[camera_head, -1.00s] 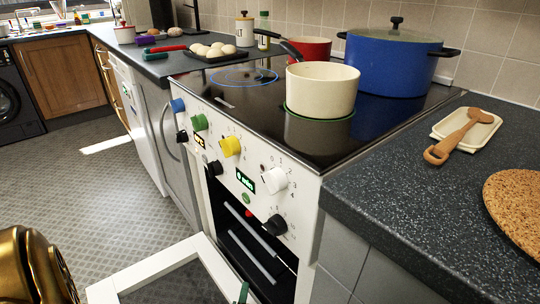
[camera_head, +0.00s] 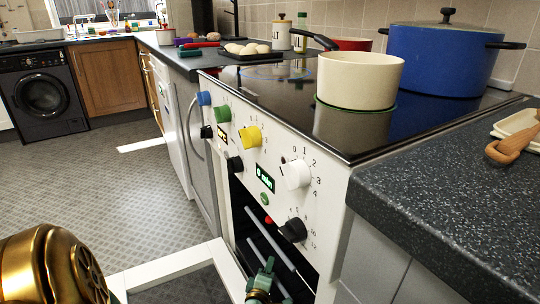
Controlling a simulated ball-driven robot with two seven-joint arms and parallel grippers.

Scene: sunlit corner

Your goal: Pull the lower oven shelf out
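The white oven's door (camera_head: 170,264) is swung down and open, showing the dark cavity. Inside, two silver bars run across the opening, likely the front edges of the upper shelf (camera_head: 270,239) and the lower shelf (camera_head: 262,252). My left gripper (camera_head: 263,276), green and gold, is at the bottom of the picture in front of the oven opening. It overlaps part of the lower bar's line; I cannot tell whether it touches it. Its fingers are too small and cut off to show if they are open. My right gripper is out of view.
A cream pan (camera_head: 360,80) and a blue pot (camera_head: 445,58) stand on the black hob. Knobs, including a white knob (camera_head: 295,174), stick out above the opening. Worktop (camera_head: 450,200) flanks the oven on the right. The patterned floor (camera_head: 110,195) is clear at left.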

